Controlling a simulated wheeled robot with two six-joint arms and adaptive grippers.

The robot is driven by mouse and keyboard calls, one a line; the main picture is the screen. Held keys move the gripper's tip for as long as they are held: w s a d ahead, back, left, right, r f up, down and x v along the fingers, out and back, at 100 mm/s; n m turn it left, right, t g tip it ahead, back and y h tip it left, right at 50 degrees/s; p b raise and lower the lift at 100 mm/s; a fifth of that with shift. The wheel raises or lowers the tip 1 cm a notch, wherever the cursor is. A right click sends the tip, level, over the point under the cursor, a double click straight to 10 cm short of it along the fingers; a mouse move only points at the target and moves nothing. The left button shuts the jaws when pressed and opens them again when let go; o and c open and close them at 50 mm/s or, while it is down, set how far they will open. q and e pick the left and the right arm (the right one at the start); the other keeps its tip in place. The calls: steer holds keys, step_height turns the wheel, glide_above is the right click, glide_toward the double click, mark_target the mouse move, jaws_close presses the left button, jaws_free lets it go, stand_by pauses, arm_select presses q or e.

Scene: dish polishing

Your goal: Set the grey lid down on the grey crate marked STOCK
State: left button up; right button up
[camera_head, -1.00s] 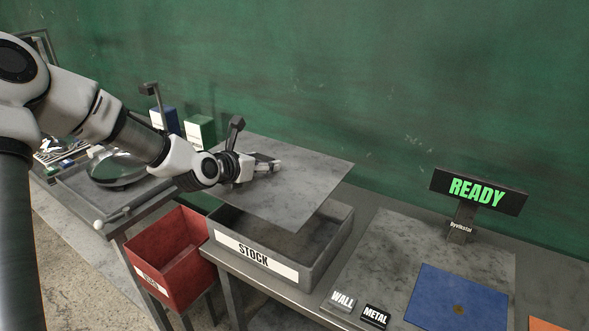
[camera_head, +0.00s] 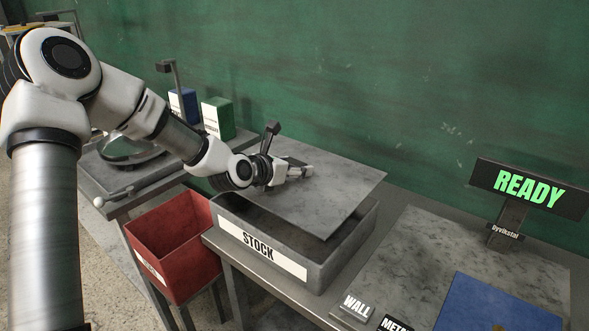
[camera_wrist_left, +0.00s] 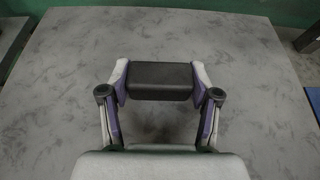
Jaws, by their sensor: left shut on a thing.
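The grey lid (camera_head: 335,185) is a flat, mottled sheet and hangs low over the grey crate (camera_head: 345,250), whose white label reads STOCK. A dark strip of the crate's inside shows under the lid's front and right edges, so the lid looks apart from the rim there. The lid's far side hides the crate's back. My left gripper (camera_head: 300,172) is above the lid. In the left wrist view, its fingers (camera_wrist_left: 160,85) are shut on the lid's black bar handle (camera_wrist_left: 160,77), and the lid fills most of that view. My right gripper is not in view.
A red bin (camera_head: 175,250) stands left of the crate, below table height. A READY sign (camera_head: 528,188) and WALL (camera_head: 355,306) and METAL tags are to the right, beside a blue sheet (camera_head: 500,305). Green (camera_head: 218,118) and blue boxes stand behind, near the green wall.

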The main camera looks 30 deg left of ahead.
arm_select(q)
steer(key=shift+s+f+b, duration=0.1)
steer(key=shift+f+b, duration=0.2)
steer(key=shift+f, duration=0.25)
step_height(320, 180, down, 6)
steer(key=b, duration=0.4)
steer(key=shift+b, duration=0.3)
steer(key=o, duration=1.6)
